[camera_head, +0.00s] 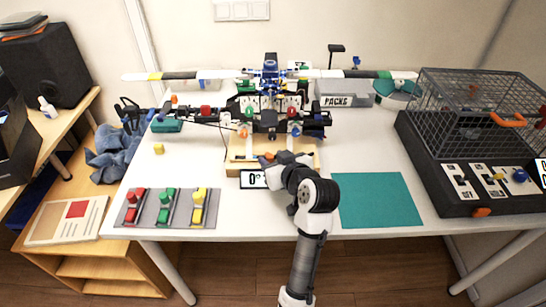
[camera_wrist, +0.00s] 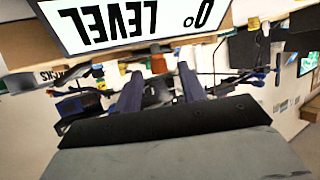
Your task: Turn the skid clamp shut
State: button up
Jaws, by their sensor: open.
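The model helicopter (camera_head: 270,68) stands on a light wooden stand (camera_head: 238,160) in the middle of the white table. I cannot clearly make out the skid clamp; a small orange part (camera_head: 268,156) at the stand's front edge, beside my gripper (camera_head: 274,160), may belong to it. In the wrist view my gripper's (camera_wrist: 158,80) two dark fingers are apart, with nothing held between them. An orange-red part (camera_wrist: 158,63) shows beyond the gap between the fingertips. My gripper hides part of the stand's front in the head view.
A "0° LEVEL" sign (camera_head: 253,179) lies before the stand, partly hidden by my arm; it appears upside down in the wrist view (camera_wrist: 130,22). A switch panel (camera_head: 148,207) is left, a teal mat (camera_head: 378,200) right. A wire cage (camera_head: 470,110) stands far right.

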jog(key=shift+w+a+f, duration=0.15)
jog(key=shift+w, duration=0.15)
jog(key=shift+c, duration=0.4)
grip_shut()
jog(key=shift+h, duration=0.3)
jog(key=shift+s+a+m+t+h+p, duration=0.1)
jog(key=shift+a+m+t+h+p, duration=0.15)
jog(key=shift+m+h+p, duration=0.5)
jog(key=shift+m+t+h, duration=0.25)
jog(key=shift+m+h, duration=0.5)
jog(key=shift+m, duration=0.1)
